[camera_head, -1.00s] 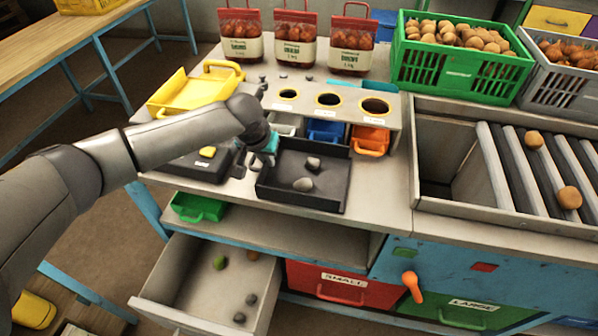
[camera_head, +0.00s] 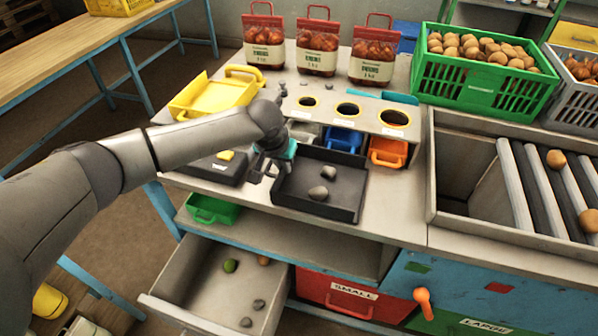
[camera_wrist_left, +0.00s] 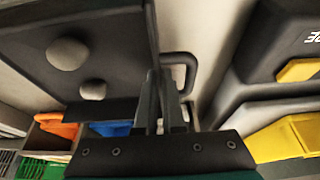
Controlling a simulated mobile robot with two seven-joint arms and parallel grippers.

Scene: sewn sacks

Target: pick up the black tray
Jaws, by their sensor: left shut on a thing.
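The black tray (camera_head: 345,211) lies on the bench top, low-walled, with two grey stones (camera_head: 318,192) in it. In the left wrist view the tray (camera_wrist_left: 112,20) fills the upper left, with a looped handle (camera_wrist_left: 190,65) on its side. My left gripper (camera_head: 270,167) is at the tray's left side in the head view. Its fingers (camera_wrist_left: 165,105) are shut on the tray at the handle; the exact contact is partly hidden. I cannot tell any clear gap under the tray. My right gripper is not in view.
A black scale (camera_head: 217,168) with a yellow part stands left of the tray. Behind are a yellow tray (camera_head: 215,97), a holed sorting rack (camera_head: 370,120) and small bins, one orange (camera_head: 388,153). An open drawer (camera_head: 200,275) juts out below. Rollers lie to the right.

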